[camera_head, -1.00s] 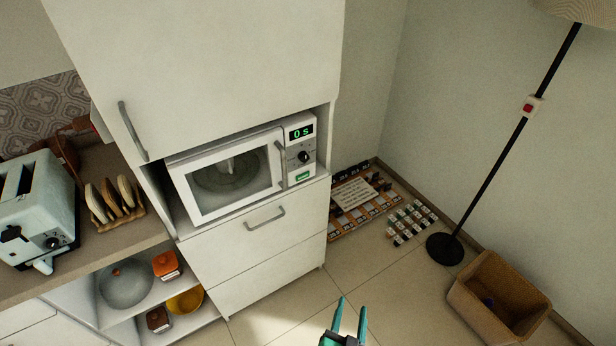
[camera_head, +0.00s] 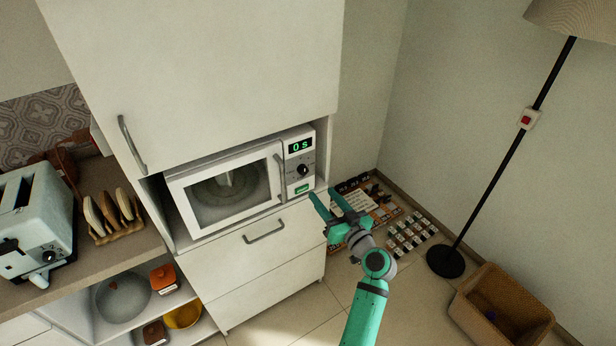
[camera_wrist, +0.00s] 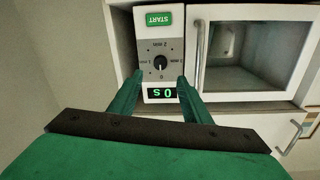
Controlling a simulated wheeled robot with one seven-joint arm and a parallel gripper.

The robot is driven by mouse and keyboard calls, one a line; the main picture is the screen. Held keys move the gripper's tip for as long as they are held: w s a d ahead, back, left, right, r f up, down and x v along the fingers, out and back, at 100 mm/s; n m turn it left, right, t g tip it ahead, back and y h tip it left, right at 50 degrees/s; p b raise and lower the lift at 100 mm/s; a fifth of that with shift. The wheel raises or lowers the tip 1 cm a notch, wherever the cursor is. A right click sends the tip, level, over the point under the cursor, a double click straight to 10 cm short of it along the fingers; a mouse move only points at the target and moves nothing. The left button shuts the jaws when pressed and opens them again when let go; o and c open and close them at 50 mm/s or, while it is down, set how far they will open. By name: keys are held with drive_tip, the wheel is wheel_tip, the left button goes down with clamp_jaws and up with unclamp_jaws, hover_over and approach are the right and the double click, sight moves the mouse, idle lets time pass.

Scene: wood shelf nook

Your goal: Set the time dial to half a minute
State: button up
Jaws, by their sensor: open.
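The white microwave (camera_head: 225,205) sits in the cabinet nook with its door shut. Its black time dial (camera_head: 303,170) is on the right-hand panel, below a green display (camera_head: 300,146) reading "0 s" and above a green START button (camera_head: 302,188). In the wrist view the panel appears upside down; the dial (camera_wrist: 160,62) has minute marks around it, and its pointer seems to be at 0. My gripper (camera_head: 323,201) is open and empty, in front of the panel and lower right of the dial. In the wrist view its fingers (camera_wrist: 160,82) straddle the display's sides, apart from the dial.
The microwave's vertical door handle (camera_head: 280,172) stands out left of the panel. A drawer handle (camera_head: 264,234) is below. A toaster (camera_head: 35,225) and toast rack (camera_head: 113,213) stand on the left counter. A floor lamp (camera_head: 497,160) and brown bin (camera_head: 500,308) are at right.

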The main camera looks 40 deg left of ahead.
sight(304, 173)
drive_tip(key=x, duration=1)
drive_tip(key=shift+w+r, duration=0.1)
drive_tip(key=shift+a, duration=0.45)
drive_tip(key=shift+w, duration=0.1)
drive_tip(key=c, duration=1)
drive_tip(key=shift+c, duration=0.2)
